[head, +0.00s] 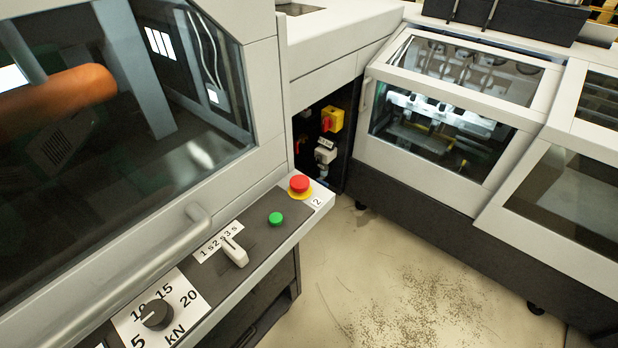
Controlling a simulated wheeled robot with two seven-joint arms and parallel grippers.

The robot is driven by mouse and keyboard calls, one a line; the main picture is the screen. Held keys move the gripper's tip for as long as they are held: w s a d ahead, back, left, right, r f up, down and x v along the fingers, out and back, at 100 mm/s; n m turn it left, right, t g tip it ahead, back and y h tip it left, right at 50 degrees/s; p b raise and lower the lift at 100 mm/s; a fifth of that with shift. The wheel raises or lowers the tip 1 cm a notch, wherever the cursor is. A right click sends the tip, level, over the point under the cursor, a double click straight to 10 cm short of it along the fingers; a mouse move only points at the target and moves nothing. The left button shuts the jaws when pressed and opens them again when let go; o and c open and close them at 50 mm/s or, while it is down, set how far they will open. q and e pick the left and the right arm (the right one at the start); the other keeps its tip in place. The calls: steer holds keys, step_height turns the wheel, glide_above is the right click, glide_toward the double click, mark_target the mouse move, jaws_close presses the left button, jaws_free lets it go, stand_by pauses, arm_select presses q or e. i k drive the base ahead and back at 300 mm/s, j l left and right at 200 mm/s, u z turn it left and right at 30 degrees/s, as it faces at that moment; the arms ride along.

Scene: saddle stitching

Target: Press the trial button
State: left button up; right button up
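A sloping control panel (262,238) runs along the front edge of the machine on the left. A round green button (276,218) sits on its dark strip near the far end. A red mushroom button (299,184) on a yellow base stands just beyond it. No label reading "trial" can be made out, so I cannot tell from wording which one is the trial button. Neither of my grippers is in view, and nothing touches the buttons.
A white lever (234,252) marked 1s, 2s, 3s and a black kN knob (157,315) are nearer on the panel. A grey handle bar (150,265) runs beside them. A recess holds a yellow-and-red switch (332,119). Floor (400,270) is clear between the machines.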

mark_target(276, 218)
steer(key=j+u, duration=0.1)
steer(key=u, duration=0.3)
steer(key=k+j+u, duration=0.1)
steer(key=u, duration=0.3)
steer(key=j+u, duration=0.1)
steer(key=u, duration=0.3)
steer(key=k+j+u, duration=0.1)
steer(key=u, duration=0.3)
steer(key=z, duration=1.6)
